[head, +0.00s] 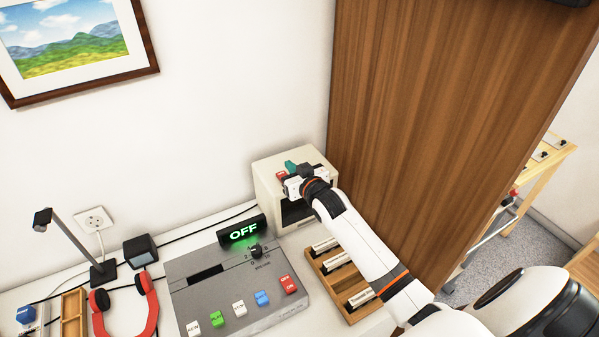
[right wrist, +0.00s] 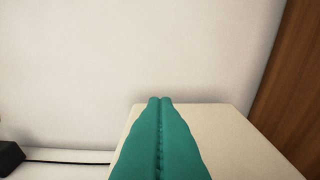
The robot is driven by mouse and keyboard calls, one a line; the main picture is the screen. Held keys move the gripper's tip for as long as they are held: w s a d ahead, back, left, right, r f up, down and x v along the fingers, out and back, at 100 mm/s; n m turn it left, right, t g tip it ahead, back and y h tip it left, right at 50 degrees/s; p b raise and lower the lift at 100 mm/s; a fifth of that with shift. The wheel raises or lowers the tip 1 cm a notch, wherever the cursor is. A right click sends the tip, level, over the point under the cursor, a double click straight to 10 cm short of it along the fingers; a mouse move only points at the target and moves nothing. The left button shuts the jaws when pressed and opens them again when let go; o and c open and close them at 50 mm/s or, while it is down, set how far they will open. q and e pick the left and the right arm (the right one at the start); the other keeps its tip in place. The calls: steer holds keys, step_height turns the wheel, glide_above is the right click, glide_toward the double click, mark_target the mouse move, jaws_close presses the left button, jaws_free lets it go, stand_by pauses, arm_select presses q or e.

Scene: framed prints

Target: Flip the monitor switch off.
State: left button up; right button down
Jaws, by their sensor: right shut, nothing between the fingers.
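A beige box-shaped monitor (head: 266,184) stands on the white desk against the wall, its dark screen partly hidden by my right arm. My right gripper (head: 291,165) is at the monitor's top, with its teal fingers pressed together and nothing between them. In the right wrist view the shut fingers (right wrist: 160,101) extend over the bare beige top of the monitor (right wrist: 225,133). A small red part (head: 281,175) with pale marks shows beside the gripper; I cannot tell whether it is the switch. Contact is unclear. My left gripper is out of view.
A grey console (head: 220,293) with coloured buttons, a knob (head: 256,252) and a green-lit OFF sign (head: 243,232) stands left of my arm. A wooden rack (head: 340,283) lies below the arm. Red headphones (head: 147,306) lie left. A wooden panel (head: 430,110) rises at right.

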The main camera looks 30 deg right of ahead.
steer(key=s, duration=0.1)
steer(key=s+r, duration=0.1)
steer(key=s, duration=0.2)
steer(key=shift+s+a+r+b, duration=0.15)
steer(key=shift+r+b, duration=0.15)
steer(key=shift+r, duration=0.1)
steer(key=shift+f, duration=0.1)
